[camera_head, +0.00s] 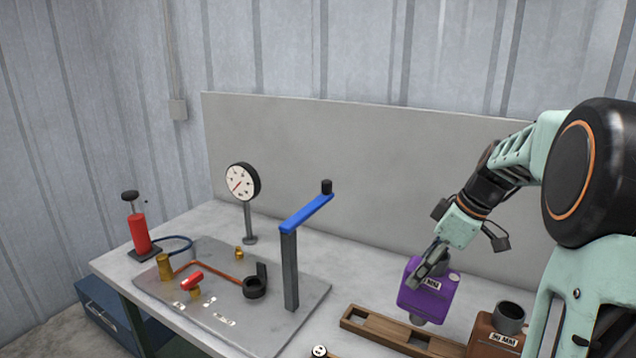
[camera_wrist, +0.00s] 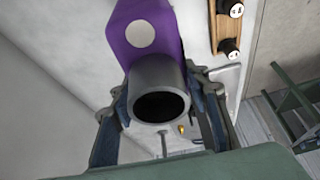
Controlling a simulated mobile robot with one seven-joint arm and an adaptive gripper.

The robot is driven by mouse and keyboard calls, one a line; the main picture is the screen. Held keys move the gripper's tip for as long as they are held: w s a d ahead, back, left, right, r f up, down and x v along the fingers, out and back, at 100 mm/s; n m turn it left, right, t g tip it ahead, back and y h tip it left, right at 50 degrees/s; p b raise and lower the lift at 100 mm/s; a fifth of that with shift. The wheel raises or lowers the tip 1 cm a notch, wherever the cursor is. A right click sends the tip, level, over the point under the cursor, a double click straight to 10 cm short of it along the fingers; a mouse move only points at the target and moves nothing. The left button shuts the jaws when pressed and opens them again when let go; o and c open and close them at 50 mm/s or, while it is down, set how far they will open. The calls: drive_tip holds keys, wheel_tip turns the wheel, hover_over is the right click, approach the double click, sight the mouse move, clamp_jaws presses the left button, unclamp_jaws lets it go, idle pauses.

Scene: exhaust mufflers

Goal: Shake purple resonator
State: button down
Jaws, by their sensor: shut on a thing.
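The purple resonator (camera_head: 427,296) is a boxy purple body with a white label and a grey pipe stub at its lower end. My gripper (camera_head: 432,262) is shut on it and holds it above the bench, over the wooden rack. In the wrist view, the purple body (camera_wrist: 146,38) shows at the top with a pale round spot. Its dark grey pipe (camera_wrist: 160,90) sits between the fingers of my gripper (camera_wrist: 164,110), its open end facing the camera. My fingers hide part of the label in the head view.
A wooden rack (camera_head: 385,328) lies below. A brown labelled muffler (camera_head: 497,333) stands to its right. A blue-armed post (camera_head: 290,265), a dial gauge (camera_head: 243,182) and a red pump (camera_head: 138,228) stand to the left. A grey panel (camera_head: 350,150) backs the bench.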

drive_tip(key=s+a+f+m+t+h+p, duration=0.2)
drive_tip(key=a+f+m+h+p, duration=0.1)
drive_tip(key=a+m+p, duration=0.4)
drive_tip(key=shift+a+m+h+p, duration=0.3)
drive_tip(key=shift+a+m, duration=1.5)
drive_tip(key=shift+a, duration=1.15)
drive_tip(key=shift+s, duration=0.1)
